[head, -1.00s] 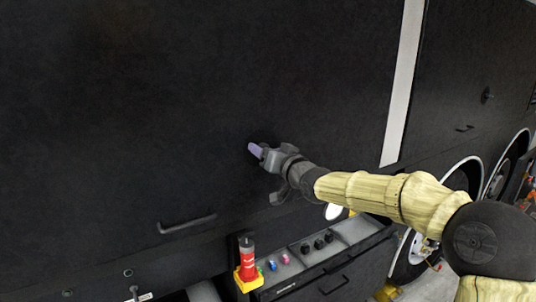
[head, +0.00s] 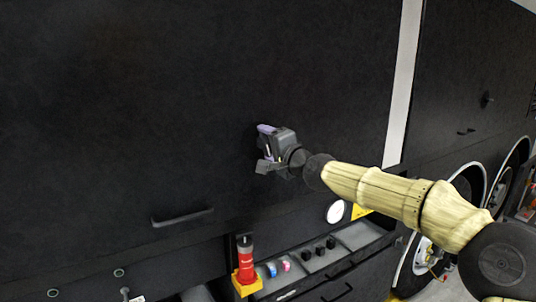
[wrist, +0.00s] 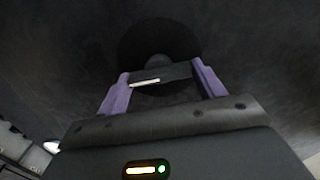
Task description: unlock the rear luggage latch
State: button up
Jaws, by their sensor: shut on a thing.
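The luggage latch is a dark turning handle (wrist: 165,75) on a round black base (wrist: 158,42), set in the large black panel (head: 140,110). In the wrist view the handle's bar lies slightly tilted between my two purple fingertips, one at each end. My gripper (wrist: 162,84) is shut on this handle. In the head view my gripper (head: 265,146) is against the panel, with one purple finger above and the other mostly hidden. It covers the latch there.
A grab handle (head: 183,218) is on the panel at lower left. Below are a red and yellow lamp-like device (head: 246,266) and a tray with knobs (head: 320,249). Another round latch (head: 487,98) is on the right panel, above the wheels (head: 463,175).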

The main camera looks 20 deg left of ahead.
jog(key=shift+f+m+b, duration=0.1)
jog(key=shift+m+b, duration=0.7)
jog(key=shift+m, duration=0.7)
jog(key=o, duration=1)
jog(key=shift+b+v, duration=5.15)
jog(key=shift+v, duration=3.55)
